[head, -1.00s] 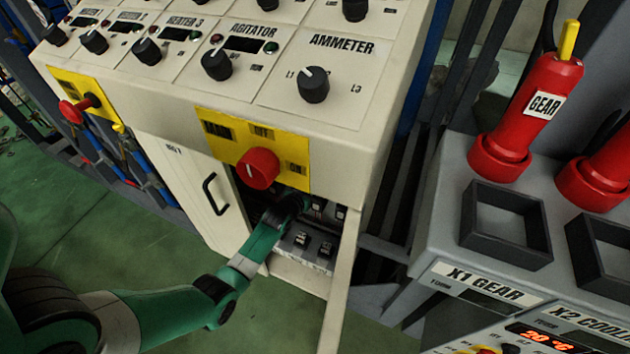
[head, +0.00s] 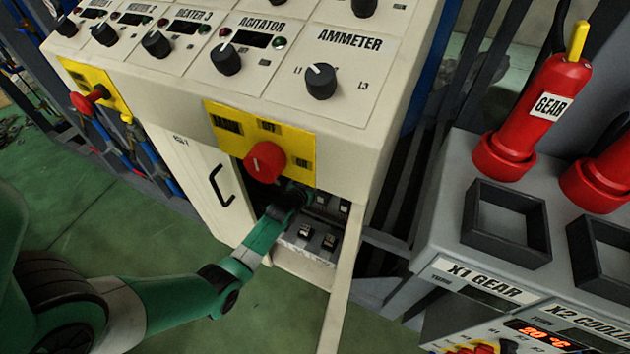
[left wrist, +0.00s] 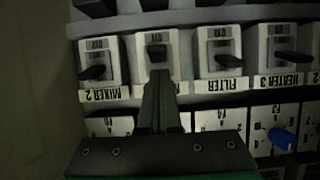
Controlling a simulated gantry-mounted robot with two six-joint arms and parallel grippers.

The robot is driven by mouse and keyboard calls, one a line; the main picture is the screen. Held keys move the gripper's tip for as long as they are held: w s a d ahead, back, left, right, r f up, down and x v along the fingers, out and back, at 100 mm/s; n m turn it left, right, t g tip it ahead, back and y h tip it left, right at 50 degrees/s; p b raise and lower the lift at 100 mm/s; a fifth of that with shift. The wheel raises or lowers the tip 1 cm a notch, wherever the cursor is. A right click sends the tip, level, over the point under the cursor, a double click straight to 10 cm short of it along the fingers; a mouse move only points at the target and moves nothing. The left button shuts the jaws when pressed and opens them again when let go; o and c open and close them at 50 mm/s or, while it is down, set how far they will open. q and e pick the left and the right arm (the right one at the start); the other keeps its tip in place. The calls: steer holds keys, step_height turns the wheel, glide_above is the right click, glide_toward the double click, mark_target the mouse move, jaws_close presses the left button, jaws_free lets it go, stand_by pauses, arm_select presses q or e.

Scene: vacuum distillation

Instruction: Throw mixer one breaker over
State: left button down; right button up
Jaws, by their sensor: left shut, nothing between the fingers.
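The left wrist view shows a row of breakers, with labels upside down. One breaker (left wrist: 157,52) stands between the breaker labelled MIXER 2 (left wrist: 100,62) and the one labelled FILTER (left wrist: 220,55). My fingers hide its label, so I cannot read whether it is mixer one. My left gripper (left wrist: 160,77) is shut and empty, its tips right in front of this breaker's lower part; I cannot tell if they touch it. In the head view my left arm reaches into the open cabinet (head: 335,255) under the control panel, its gripper hidden inside. My right gripper is not in view.
The HEATER 3 breaker (left wrist: 285,50) stands further right, with a blue knob (left wrist: 283,138) below it. A red knob (head: 265,162) on a yellow plate sits just above the cabinet opening. The cabinet door (head: 195,180) stands to the left of my arm.

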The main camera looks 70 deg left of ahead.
arm_select(q)
step_height(320, 180, up, 5)
steer(key=s+p, duration=0.1)
steer(key=p, duration=0.5)
steer(key=s+d+f+p, duration=0.1)
steer(key=s+d+p, duration=0.1)
steer(key=s+d, duration=0.5)
steer(key=shift+s, duration=0.15)
steer(key=shift+d, duration=0.1)
